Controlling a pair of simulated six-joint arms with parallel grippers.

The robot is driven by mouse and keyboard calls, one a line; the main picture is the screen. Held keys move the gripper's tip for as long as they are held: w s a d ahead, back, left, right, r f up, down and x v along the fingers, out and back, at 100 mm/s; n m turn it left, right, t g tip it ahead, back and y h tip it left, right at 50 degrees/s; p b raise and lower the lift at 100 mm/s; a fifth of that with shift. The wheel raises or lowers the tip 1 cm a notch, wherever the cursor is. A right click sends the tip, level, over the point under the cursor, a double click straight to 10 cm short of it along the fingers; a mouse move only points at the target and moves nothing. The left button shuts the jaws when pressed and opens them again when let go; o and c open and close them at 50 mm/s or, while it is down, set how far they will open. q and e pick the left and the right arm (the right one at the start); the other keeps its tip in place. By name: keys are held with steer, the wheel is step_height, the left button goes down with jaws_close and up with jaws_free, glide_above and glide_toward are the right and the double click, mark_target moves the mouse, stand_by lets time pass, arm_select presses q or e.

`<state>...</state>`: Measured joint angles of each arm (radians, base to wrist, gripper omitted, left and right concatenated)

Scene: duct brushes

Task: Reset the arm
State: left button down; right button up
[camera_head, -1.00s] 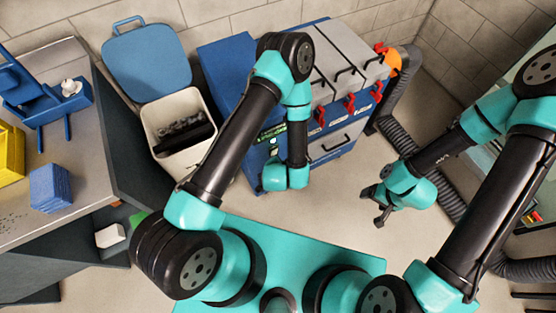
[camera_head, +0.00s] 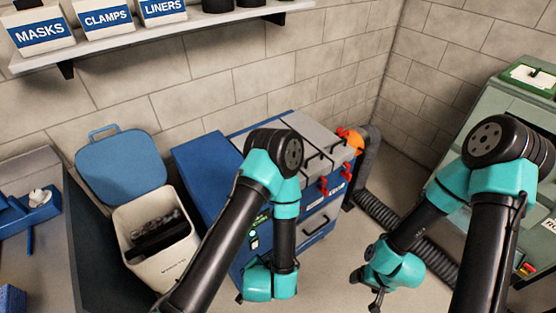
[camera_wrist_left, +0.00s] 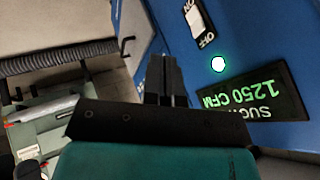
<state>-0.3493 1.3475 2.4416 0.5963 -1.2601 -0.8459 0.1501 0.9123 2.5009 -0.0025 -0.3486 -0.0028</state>
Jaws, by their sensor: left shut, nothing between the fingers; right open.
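My right gripper (camera_head: 368,287) is open and empty above the floor, to the right of the blue machine (camera_head: 205,170). My left arm reaches in front of this machine; in the head view its gripper is hidden behind my own wrist. In the left wrist view my left gripper (camera_wrist_left: 165,62) has its dark fingers together with nothing between them. That view also shows the machine's blue panel, a lit green display (camera_wrist_left: 252,105) reading 1250 CFM, a glowing round light (camera_wrist_left: 218,64) and an on/off switch (camera_wrist_left: 199,18). I cannot tell any contact with the panel.
An open white bin (camera_head: 160,245) with dark brushes inside stands left of the machine, its blue lid (camera_head: 122,165) tilted back. A ribbed hose (camera_head: 385,215) runs along the right. A shelf (camera_head: 150,38) with labelled boxes hangs on the wall. A green cabinet (camera_head: 500,110) stands right.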

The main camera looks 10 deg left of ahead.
arm_select(q)
steer(key=s+a+n+g+h, duration=0.3)
steer(key=a+n+g, duration=0.1)
steer(key=a+n, duration=0.25)
steer(key=s+a+n+g+h, duration=0.25)
steer(key=s+a+n, duration=0.2)
steer(key=a, duration=0.25)
steer(key=w+d+r+m, duration=0.1)
steer(key=w+d+r, duration=0.2)
steer(key=w, duration=0.2)
steer(key=shift+w+r+y, duration=0.25)
steer(key=shift+y, duration=0.1)
